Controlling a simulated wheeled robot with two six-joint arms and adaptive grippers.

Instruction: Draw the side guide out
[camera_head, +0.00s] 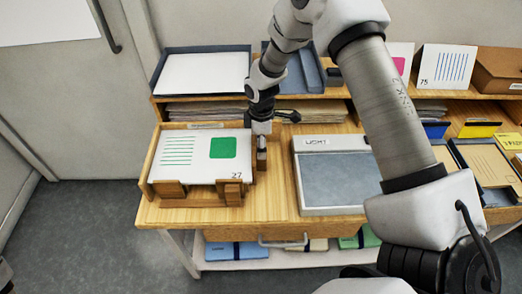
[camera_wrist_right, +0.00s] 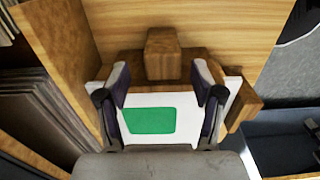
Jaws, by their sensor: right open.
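The wooden card holder (camera_head: 158,150) stands on the left of the table. It holds white cards (camera_head: 190,150) with green lines, a green square and the number 27. A wooden block, seemingly the side guide (camera_wrist_right: 163,55), stands at the cards' right side; in the head view my gripper partly hides that area. My right gripper (camera_head: 262,148) points down there. In the wrist view its two fingers (camera_wrist_right: 161,82) are open, with the card's green patch between them and the block just beyond the tips. I cannot tell whether they touch anything.
A grey-topped device (camera_head: 338,180) stands right of the holder, with bare table (camera_head: 280,195) between. Behind are shelves with paper stacks (camera_head: 205,111) and a blue tray (camera_head: 154,80). A front block (camera_wrist_right: 245,105) sits at the holder's corner. My right arm covers the middle right.

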